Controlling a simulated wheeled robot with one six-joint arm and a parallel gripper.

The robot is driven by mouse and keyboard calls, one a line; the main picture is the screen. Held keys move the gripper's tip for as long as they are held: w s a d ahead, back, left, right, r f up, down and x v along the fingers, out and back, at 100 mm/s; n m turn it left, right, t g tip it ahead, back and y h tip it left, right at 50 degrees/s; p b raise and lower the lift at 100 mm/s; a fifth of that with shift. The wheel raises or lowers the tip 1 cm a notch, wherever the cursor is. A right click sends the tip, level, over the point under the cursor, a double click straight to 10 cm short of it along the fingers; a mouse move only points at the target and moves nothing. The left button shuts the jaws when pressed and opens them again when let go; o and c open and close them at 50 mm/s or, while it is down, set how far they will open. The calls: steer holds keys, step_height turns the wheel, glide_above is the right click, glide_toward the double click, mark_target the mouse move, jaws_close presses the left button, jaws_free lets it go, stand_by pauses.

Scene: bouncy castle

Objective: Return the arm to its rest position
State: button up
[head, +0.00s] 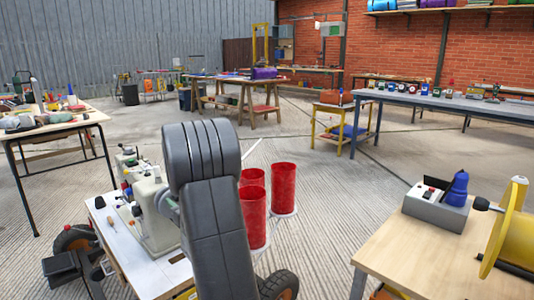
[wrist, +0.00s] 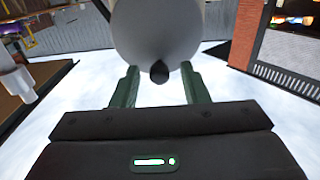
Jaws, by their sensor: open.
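My arm (head: 205,190) rises from the bottom middle of the head view, with its ribbed dark joint at the top. My gripper is not visible in that view. In the wrist view my gripper (wrist: 158,80) shows two green fingers spread apart, with nothing held between them. A large pale grey rounded shape with a dark knob fills the top middle, beyond the fingertips. I cannot tell what it is or whether it touches the fingers.
A white-topped table with a sewing machine (head: 152,212) stands close left of my arm. Red cylinders (head: 284,188) stand just right of it. A wooden table (head: 425,250) at the right holds a grey box with a blue part and a yellow reel (head: 507,228). Open floor lies beyond.

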steer(key=p+v, duration=0.2)
steer(key=v, duration=1.2)
steer(key=b+x, duration=0.3)
steer(key=x, duration=1.2)
steer(key=s+d+m+h+p, duration=0.4)
steer(key=s+d+h+p, duration=0.15)
steer(key=d, duration=0.65)
steer(key=s+d+m+h+p, duration=0.4)
steer(key=s+d+p, duration=0.2)
steer(key=d, duration=0.6)
steer(key=s+d+m+g+h+p, duration=0.2)
steer(key=s+d+m+g+p, duration=0.2)
steer(key=s, duration=0.7)
steer(key=shift+s+d+f+g, duration=0.2)
steer(key=shift+d+f+g, duration=0.2)
steer(key=shift+d+g, duration=0.75)
